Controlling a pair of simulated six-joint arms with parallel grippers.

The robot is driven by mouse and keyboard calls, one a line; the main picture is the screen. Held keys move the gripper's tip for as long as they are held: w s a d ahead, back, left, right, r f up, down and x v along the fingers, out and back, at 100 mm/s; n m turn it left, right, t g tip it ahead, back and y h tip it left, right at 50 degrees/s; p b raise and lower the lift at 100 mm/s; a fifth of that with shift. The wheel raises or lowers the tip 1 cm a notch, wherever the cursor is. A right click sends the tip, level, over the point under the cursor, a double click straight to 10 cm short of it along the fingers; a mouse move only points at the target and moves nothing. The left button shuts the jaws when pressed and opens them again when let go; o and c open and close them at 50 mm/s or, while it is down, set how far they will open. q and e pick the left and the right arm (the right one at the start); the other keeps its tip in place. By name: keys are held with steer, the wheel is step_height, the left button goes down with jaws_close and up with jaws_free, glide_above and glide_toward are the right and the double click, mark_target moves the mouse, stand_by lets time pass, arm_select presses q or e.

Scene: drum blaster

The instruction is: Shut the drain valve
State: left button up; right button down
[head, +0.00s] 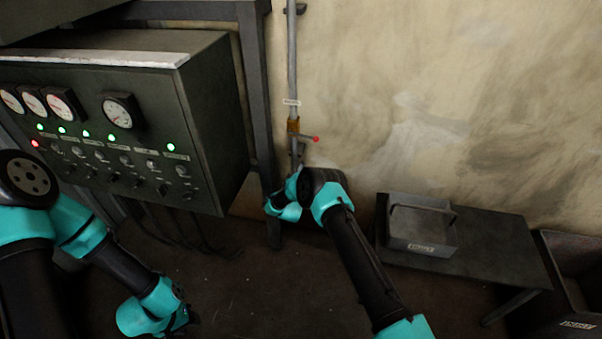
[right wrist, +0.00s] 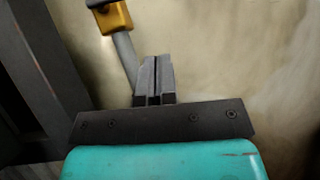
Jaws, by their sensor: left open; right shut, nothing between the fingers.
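The drain valve (head: 293,125) is a brass body on the grey vertical pipe (head: 292,55) against the wall. Its short lever with a red tip (head: 316,139) sticks out to the right, across the pipe, in the head view. In the right wrist view the brass valve body (right wrist: 115,17) is at the top, and the lever cannot be made out. My right gripper (right wrist: 155,62) is shut and empty, below the valve; its fingers overlap the pipe's edge, and contact cannot be told. My left gripper (head: 188,324) is low at the left, far from the valve, its fingers hard to see.
A control panel (head: 215,120) with gauges and green lights stands left of the pipe, beside a dark frame post (head: 256,100). A low table (head: 495,250) with a grey box (head: 420,230) is at right, with a dark bin (head: 575,265) beyond. The wall right of the valve is clear.

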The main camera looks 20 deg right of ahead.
mark_target(303, 136)
steer(key=w+d+r, duration=0.3)
steer(key=w+r, duration=0.1)
steer(key=r, duration=0.3)
steer(key=shift+w+d, duration=0.25)
steer(key=shift+d, duration=0.15)
steer(key=shift+r, duration=0.1)
